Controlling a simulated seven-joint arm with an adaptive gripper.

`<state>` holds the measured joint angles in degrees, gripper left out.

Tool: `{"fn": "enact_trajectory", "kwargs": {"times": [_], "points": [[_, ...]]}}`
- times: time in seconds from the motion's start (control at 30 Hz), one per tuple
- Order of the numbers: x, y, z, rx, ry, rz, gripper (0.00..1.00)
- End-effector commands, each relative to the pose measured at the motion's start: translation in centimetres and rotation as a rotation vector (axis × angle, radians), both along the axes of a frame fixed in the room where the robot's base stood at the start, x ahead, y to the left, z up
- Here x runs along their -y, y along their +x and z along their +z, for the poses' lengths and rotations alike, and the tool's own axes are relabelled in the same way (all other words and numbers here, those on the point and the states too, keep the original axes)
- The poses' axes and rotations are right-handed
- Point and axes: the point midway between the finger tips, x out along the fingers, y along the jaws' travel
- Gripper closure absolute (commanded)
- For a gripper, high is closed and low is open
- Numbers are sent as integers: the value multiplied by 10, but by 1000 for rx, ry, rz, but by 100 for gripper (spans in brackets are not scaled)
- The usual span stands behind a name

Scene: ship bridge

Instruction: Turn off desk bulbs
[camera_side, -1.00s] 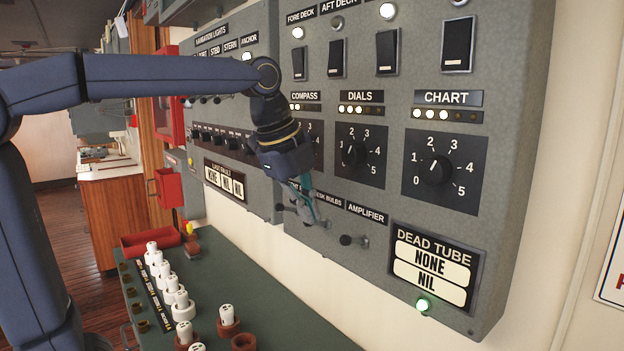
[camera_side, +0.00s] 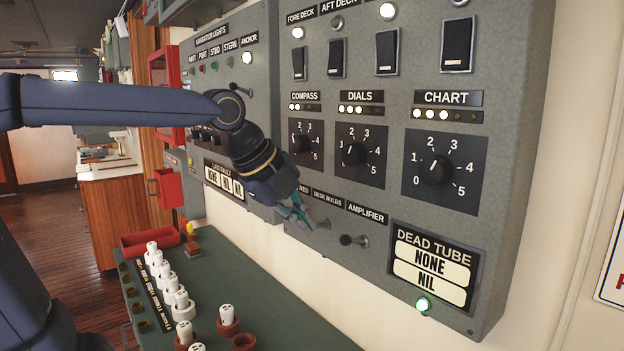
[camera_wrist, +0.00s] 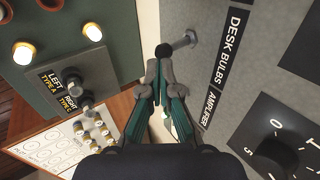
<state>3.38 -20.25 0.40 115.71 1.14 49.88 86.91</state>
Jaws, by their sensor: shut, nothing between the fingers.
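The DESK BULBS label (camera_side: 328,197) is on the grey panel, left of the AMPLIFIER label; it also shows in the wrist view (camera_wrist: 230,45). The small lever switch beside it, with a black tip (camera_wrist: 163,51), sticks out from the panel in the wrist view. In the side view my fingers partly cover that switch. My gripper (camera_side: 308,223) is shut and empty, tilted down toward the panel. In the wrist view its fingertips (camera_wrist: 163,66) are right at the lever's black tip; I cannot tell whether they touch. I cannot tell the lever's on or off position.
The AMPLIFIER lever (camera_side: 352,240) is just right of my fingertips. Rotary dials (camera_side: 437,170) and rocker switches (camera_side: 457,44) are above. The DEAD TUBE display (camera_side: 434,266) is at lower right. White tubes (camera_side: 184,306) stand on the green desk below (camera_side: 285,318).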

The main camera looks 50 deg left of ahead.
Motion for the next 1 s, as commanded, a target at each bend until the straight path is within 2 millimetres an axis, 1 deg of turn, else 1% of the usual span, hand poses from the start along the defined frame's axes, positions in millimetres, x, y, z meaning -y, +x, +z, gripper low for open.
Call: {"fn": "enact_trajectory", "kwargs": {"times": [0.17, 0.4, 0.57, 0.8, 1.0], "points": [[0, -4, -11, -3, -1, -1, 100], [0, -4, -11, -3, -1, 1, 100], [0, -3, -7, -2, -1, 1, 100], [0, -4, 4, -2, 0, 0, 100], [0, -4, 6, -3, -1, 1, 100]]}}
